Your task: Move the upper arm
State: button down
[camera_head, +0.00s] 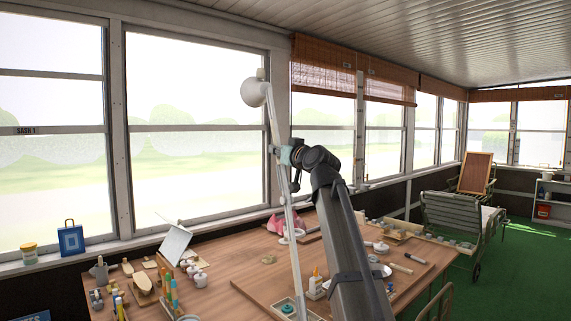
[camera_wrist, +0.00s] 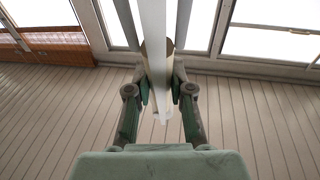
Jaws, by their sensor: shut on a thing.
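A desk lamp with a white round head (camera_head: 254,92) stands tall at the table's front. Its thin pale upper arm (camera_head: 273,118) runs from the head down to my gripper (camera_head: 284,154). A long pale lower arm (camera_head: 295,258) continues down toward the tabletop. In the wrist view, the pale bar (camera_wrist: 153,35) passes between the two fingers of my gripper (camera_wrist: 160,90), which are shut on it from both sides. The exact joint between the lamp's arms is partly hidden by my gripper.
The wooden table (camera_head: 225,245) holds jars, brushes, a small tilted white panel (camera_head: 174,241) and a board with tools. Windows (camera_head: 195,130) stand close behind the lamp. A blue frame (camera_head: 71,240) sits on the sill. A slatted lounge chair (camera_head: 455,217) stands at right on green floor.

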jog(key=shift+s+d+r, duration=0.1)
jog(key=shift+s+r, duration=0.1)
dwell(0.3)
jog(key=c, duration=1)
grip_release()
jog(key=shift+f, duration=0.1)
jog(key=shift+s+d+f, duration=0.1)
jog(key=shift+s+d, duration=0.1)
jog(key=shift+s, duration=0.25)
jog(key=v, duration=1.1)
jog(key=shift+f, duration=0.15)
